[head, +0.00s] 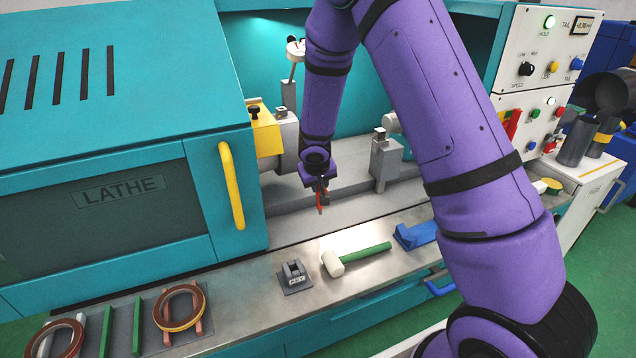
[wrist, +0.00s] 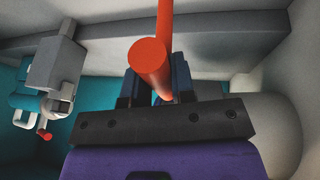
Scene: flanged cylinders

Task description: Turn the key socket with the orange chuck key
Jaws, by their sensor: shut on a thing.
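My gripper (head: 318,184) hangs over the lathe bed and is shut on the orange chuck key (head: 321,203). In the wrist view, the key (wrist: 149,63) is between the fingers of my gripper (wrist: 156,82), with its round end towards the camera. The chuck (head: 287,142) is to the left of my gripper in the head view, next to a yellow block, and the key is apart from it. I cannot make out the key socket in either view. The small grey key holder (head: 294,276) on the front ledge holds no key.
A mallet (head: 357,258) and a blue block (head: 416,236) lie on the front ledge. The teal lathe cover with a yellow handle (head: 231,186) is at left. A grey post (head: 385,162) stands right of my gripper. Rings (head: 180,307) lie on a rack at front left.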

